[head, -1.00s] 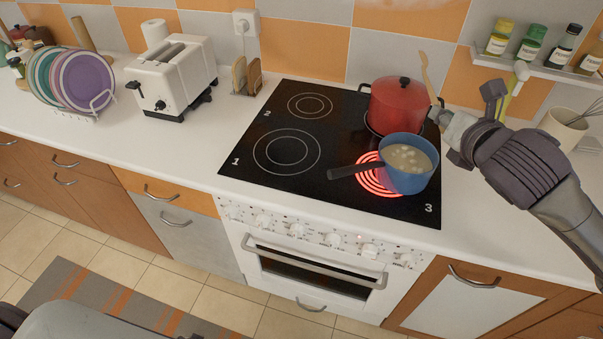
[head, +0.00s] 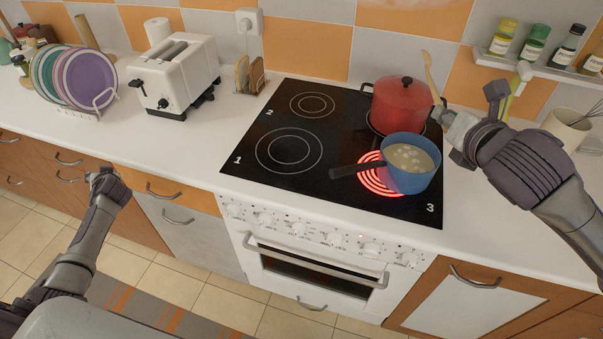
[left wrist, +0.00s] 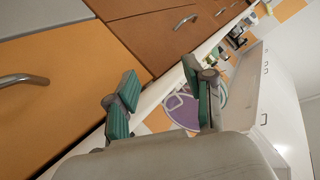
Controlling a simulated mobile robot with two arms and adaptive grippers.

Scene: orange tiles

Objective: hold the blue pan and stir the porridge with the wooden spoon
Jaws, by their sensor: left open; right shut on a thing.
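The blue pan (head: 408,179) stands on the glowing front-right burner, with pale, lumpy porridge (head: 410,158) in it. Its dark handle (head: 357,170) points left. My right gripper (head: 447,117) is shut on the wooden spoon (head: 430,75), just right of and behind the pan. The spoon's visible part rises above the gripper, tilted slightly left, and its lower part is hidden. My left gripper (head: 103,177) is open and empty in front of the counter edge, far left of the pan. Its spread green-padded fingers show in the left wrist view (left wrist: 160,97).
A red lidded pot (head: 400,105) stands just behind the pan. The left burners of the cooktop (head: 333,185) are bare. A white toaster (head: 177,78) and a plate rack (head: 78,108) stand on the counter at left. A spice shelf (head: 540,68) hangs at right.

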